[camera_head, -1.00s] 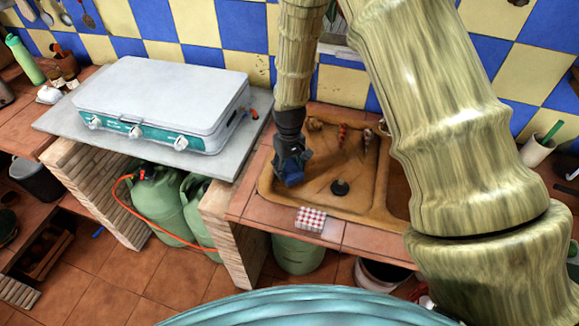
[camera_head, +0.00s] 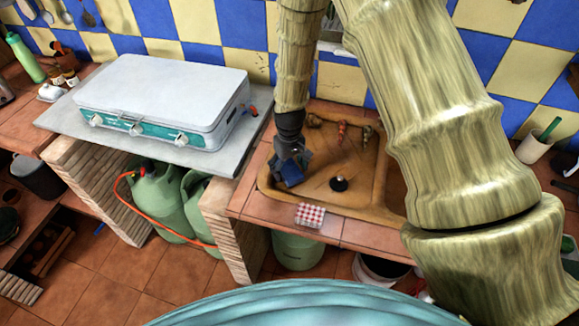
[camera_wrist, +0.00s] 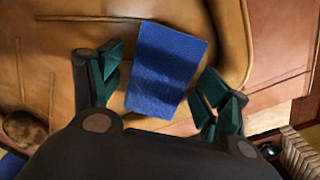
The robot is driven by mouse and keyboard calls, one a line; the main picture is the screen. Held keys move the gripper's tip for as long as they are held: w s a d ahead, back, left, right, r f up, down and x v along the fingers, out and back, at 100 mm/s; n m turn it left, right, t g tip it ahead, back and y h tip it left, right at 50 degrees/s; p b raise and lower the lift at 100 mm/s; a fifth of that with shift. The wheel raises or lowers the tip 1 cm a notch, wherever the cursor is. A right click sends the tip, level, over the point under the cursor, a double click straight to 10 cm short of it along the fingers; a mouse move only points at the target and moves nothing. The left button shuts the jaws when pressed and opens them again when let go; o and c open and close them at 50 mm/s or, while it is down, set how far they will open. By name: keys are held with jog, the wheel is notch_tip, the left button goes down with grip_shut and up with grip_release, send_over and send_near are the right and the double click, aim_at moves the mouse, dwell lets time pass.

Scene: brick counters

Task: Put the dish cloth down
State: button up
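My gripper (camera_wrist: 160,90) is open, with a finger on each side of a flat blue rectangular piece (camera_wrist: 168,70) that may be the dish cloth. Gaps show between it and both fingers. The blue piece (camera_head: 291,174) is in the left part of the tan sink basin (camera_head: 350,198), just below my gripper (camera_head: 291,160) in the head view. Whether it lies flat on the basin floor is hard to tell. A small red-and-white checked piece, cloth-like (camera_head: 310,215), lies on the tiled counter edge in front of the sink.
A grey camping stove (camera_head: 160,95) stands on a slab left of the sink. Green gas bottles (camera_head: 160,200) with an orange hose are below. A black drain plug (camera_head: 338,184) and taps (camera_head: 341,132) are at the sink. A white cup (camera_head: 535,148) stands at right.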

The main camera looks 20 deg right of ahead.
aim_at(289, 168)
jog(key=shift+r, duration=0.1)
notch_tip(289, 168, up, 12)
jog(key=b, duration=0.4)
jog(key=shift+r, duration=0.15)
dwell(0.5)
dwell(0.3)
